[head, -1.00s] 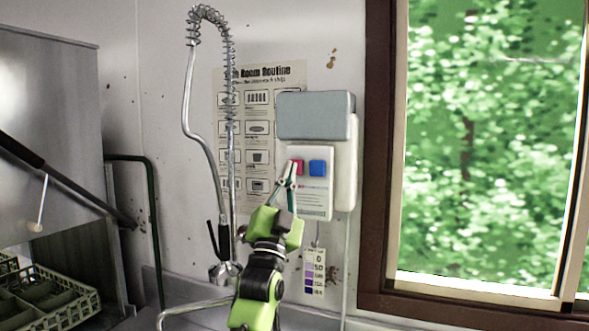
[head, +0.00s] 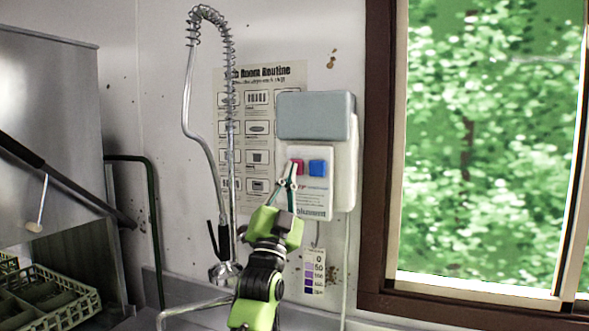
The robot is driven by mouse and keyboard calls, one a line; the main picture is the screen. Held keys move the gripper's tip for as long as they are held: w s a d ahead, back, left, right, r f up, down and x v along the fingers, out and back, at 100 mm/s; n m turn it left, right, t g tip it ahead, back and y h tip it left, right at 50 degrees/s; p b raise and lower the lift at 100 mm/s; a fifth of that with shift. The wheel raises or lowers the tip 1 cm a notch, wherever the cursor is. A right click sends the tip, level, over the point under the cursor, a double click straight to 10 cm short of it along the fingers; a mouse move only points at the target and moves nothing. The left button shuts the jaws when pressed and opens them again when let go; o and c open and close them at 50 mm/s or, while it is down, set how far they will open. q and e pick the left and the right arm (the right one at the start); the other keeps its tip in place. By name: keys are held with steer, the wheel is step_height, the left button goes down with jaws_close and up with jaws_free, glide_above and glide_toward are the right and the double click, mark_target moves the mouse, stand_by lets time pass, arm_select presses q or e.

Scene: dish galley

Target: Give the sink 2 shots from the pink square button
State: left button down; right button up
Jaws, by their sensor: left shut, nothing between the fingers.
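The dispenser (head: 342,168) is a white wall box with a grey top. A pink-red square button (head: 299,167) and a blue square button (head: 317,167) sit side by side on its front. My left gripper (head: 291,164) is shut and empty, its tips at the pink button and partly covering its left side. I cannot tell whether the tips touch it. The sink is mostly out of view at the bottom; a grey edge (head: 190,290) shows there. My right gripper is not in view.
A spring-hose faucet (head: 187,110) rises left of my arm. A poster (head: 257,100) hangs behind it. A dosage strip (head: 314,272) hangs below the dispenser. A window (head: 490,150) is at right, a dish rack (head: 50,300) at lower left.

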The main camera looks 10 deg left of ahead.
arm_select(q)
steer(key=shift+w, duration=0.35)
steer(key=shift+w+d+r, duration=0.1)
steer(key=shift+w+d, duration=0.1)
steer(key=shift+w, duration=0.55)
stand_by(0.9)
stand_by(0.3)
steer(key=shift+s+a, duration=0.2)
steer(key=shift+s, duration=0.85)
steer(key=shift+w, duration=0.25)
